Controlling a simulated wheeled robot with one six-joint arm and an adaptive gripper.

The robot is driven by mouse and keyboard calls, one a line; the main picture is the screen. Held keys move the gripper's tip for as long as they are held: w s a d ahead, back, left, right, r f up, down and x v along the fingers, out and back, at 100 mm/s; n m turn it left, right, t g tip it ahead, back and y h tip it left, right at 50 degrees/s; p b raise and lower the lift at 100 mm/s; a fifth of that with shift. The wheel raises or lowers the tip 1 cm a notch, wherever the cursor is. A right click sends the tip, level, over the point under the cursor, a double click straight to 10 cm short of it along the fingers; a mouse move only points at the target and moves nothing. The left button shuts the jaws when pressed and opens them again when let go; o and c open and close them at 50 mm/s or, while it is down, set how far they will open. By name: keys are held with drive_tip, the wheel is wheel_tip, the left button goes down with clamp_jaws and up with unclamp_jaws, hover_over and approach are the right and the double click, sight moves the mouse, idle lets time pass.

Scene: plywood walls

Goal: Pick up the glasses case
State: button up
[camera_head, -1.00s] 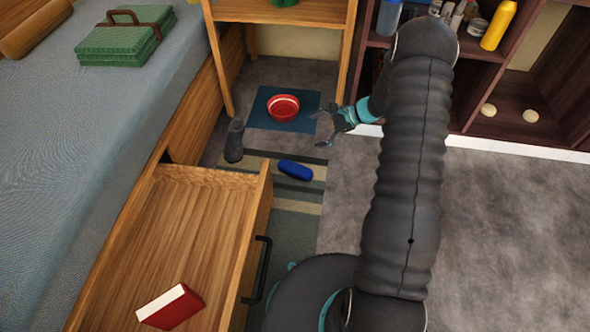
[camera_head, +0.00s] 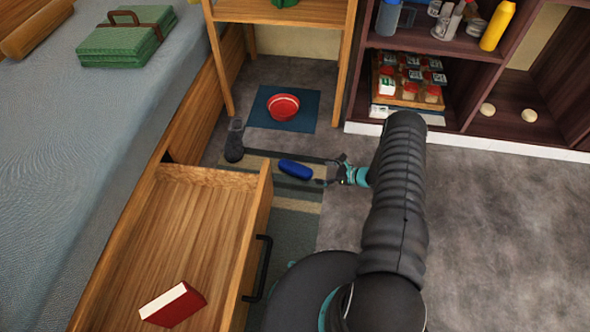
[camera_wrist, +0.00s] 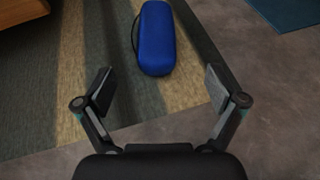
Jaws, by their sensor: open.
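The blue glasses case (camera_head: 295,170) lies on the striped rug on the floor, right of the open drawer. In the wrist view the case (camera_wrist: 157,38) lies lengthwise ahead of my gripper, roughly centred between the finger lines and beyond the fingertips. My gripper (camera_head: 333,172) is just right of the case in the head view, low over the floor. It is open and empty, and its two fingers (camera_wrist: 158,88) stand wide apart in the wrist view. No contact with the case shows.
An open wooden drawer (camera_head: 262,215) holding a red book (camera_head: 173,304) stands left. A dark shoe (camera_head: 234,141) is left of the case. A red bowl (camera_head: 283,107) sits on a blue mat (camera_head: 256,122) behind. A dark shelf (camera_head: 470,133) stands back right; grey floor at right is clear.

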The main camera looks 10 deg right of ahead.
sight(298, 170)
drive_tip(key=x, duration=0.6)
drive_tip(key=shift+w+a+f, duration=0.1)
drive_tip(key=shift+w+a, duration=0.1)
drive_tip(key=shift+a, duration=0.15)
drive_tip(key=x, duration=0.4)
drive_tip(key=shift+s+a+f, duration=0.1)
drive_tip(key=shift+s+a, duration=0.05)
drive_tip(key=shift+s, duration=0.2)
drive_tip(key=shift+w+a+f, duration=0.25)
drive_tip(key=shift+w+a, duration=0.15)
drive_tip(key=shift+a, duration=0.05)
drive_tip(key=c, duration=1.3)
